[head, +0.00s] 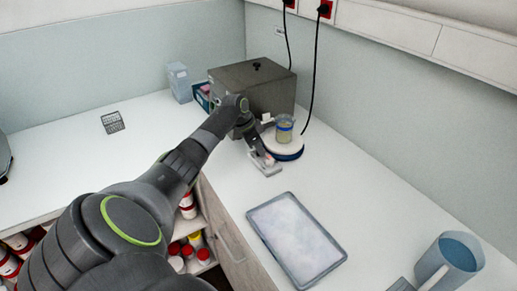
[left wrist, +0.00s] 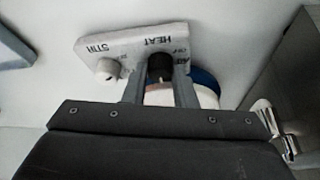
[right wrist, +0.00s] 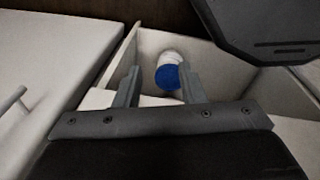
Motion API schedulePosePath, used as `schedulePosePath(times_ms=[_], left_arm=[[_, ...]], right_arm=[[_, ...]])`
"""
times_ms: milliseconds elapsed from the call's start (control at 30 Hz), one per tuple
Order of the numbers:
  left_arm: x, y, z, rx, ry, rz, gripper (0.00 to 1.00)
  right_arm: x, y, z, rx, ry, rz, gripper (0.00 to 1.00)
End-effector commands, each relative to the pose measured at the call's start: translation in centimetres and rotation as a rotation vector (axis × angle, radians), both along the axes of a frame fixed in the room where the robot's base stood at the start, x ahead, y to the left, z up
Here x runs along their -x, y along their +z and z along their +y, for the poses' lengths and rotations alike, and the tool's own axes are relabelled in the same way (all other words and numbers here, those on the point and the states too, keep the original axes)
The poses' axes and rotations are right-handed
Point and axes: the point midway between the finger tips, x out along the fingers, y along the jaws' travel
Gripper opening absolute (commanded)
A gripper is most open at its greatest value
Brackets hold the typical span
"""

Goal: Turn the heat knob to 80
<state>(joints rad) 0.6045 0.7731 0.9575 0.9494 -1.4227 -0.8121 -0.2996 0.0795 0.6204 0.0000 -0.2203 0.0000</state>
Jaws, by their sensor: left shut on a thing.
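The hotplate stirrer (head: 284,150), white with a blue rim, stands on the counter with a beaker (head: 284,128) on it. Its control panel (left wrist: 138,47) shows in the left wrist view, upside down, with STIR and HEAT lettering. The white stir knob (left wrist: 107,69) is at the left of the panel. The dark heat knob (left wrist: 160,66) lies between the fingertips of my left gripper (left wrist: 159,80), which is shut on it. The knob's pointer is too unclear to read. My right gripper (right wrist: 160,90) is open and empty, and is not in the head view.
A grey metal box (head: 252,86) stands behind the stirrer. A shallow tray (head: 296,240) and a blue jug (head: 450,262) are on the counter at the front right. Below my right gripper, a blue-lidded bottle (right wrist: 168,76) stands in an open compartment.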

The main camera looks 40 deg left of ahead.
Motion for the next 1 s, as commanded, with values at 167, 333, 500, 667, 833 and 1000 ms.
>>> schedulePosePath(times_ms=[167,333,500,667,833,1000], left_arm=[[-0.07,0.16,0.08,-0.003,-0.006,-0.003,0.02],[-0.07,0.17,0.08,-0.002,-0.005,-0.003,0.02],[-0.06,0.16,0.08,-0.002,-0.005,-0.003,0.38],[-0.02,0.09,0.06,-0.002,-0.005,-0.001,0.46],[0.0,0.08,0.05,-0.001,-0.005,-0.001,0.46],[0.31,0.98,0.37,-0.002,-0.004,-0.002,0.46]], right_arm=[[0.01,-0.03,-0.02,0.0,0.0,0.0,0.36],[0.01,-0.02,-0.02,0.0,0.0,0.0,0.36],[0.01,-0.02,-0.03,0.0,0.0,0.0,0.36],[0.02,-0.02,-0.03,0.0,0.0,0.0,0.36],[0.02,-0.03,-0.04,0.0,0.0,0.0,0.36],[0.03,-0.23,-0.04,0.001,0.0,0.0,0.36]])
